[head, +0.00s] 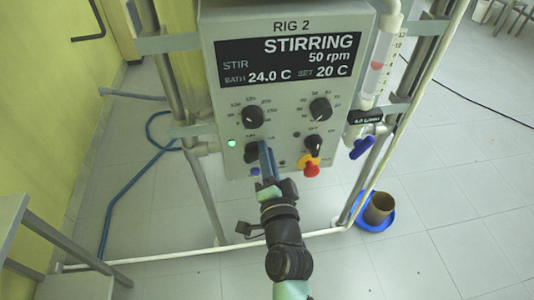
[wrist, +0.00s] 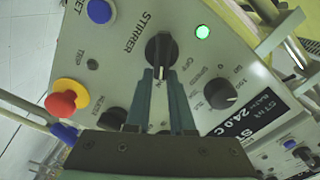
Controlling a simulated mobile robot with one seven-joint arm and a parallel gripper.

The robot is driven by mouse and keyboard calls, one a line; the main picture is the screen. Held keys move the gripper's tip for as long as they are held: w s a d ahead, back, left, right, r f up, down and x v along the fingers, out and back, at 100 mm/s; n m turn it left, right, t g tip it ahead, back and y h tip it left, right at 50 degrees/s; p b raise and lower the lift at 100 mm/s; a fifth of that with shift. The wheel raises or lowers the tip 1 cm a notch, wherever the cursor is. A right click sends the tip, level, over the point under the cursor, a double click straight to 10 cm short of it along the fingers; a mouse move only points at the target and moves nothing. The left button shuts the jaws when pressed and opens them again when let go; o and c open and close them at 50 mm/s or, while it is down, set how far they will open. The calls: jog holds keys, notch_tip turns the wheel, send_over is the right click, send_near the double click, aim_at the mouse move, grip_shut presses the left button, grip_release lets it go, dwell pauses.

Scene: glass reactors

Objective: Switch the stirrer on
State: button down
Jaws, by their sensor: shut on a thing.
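The control box of RIG 2 (head: 288,80) carries a display (head: 287,60) that reads STIRRING, 50 rpm, bath 24.0 C and set 20 C. The stirrer knob (head: 250,152) is black and sits at the lower left of the panel, with a green lamp (head: 232,143) lit beside it. In the wrist view the stirrer knob (wrist: 158,46) lies under the word STIRRER. My gripper (head: 262,148) is shut on this knob; in the wrist view its fingertips (wrist: 160,72) hide part of it. The lit green lamp (wrist: 203,32) also shows there.
Close around are the speed knob (wrist: 222,94), the heater knob (head: 314,144), a red button on a yellow collar (head: 310,167) and a blue button (wrist: 100,11). A blue valve handle (head: 362,148) hangs right of the box. A brown vessel (head: 379,208) stands in a blue dish on the floor.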

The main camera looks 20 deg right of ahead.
jog(key=shift+a+f, duration=0.3)
jog(key=shift+f, duration=0.15)
jog(key=c, duration=0.8)
grip_release()
jog(key=shift+r, duration=0.2)
jog(key=shift+d+r, duration=0.1)
jog(key=b+v, duration=0.1)
jog(key=v, duration=1.2)
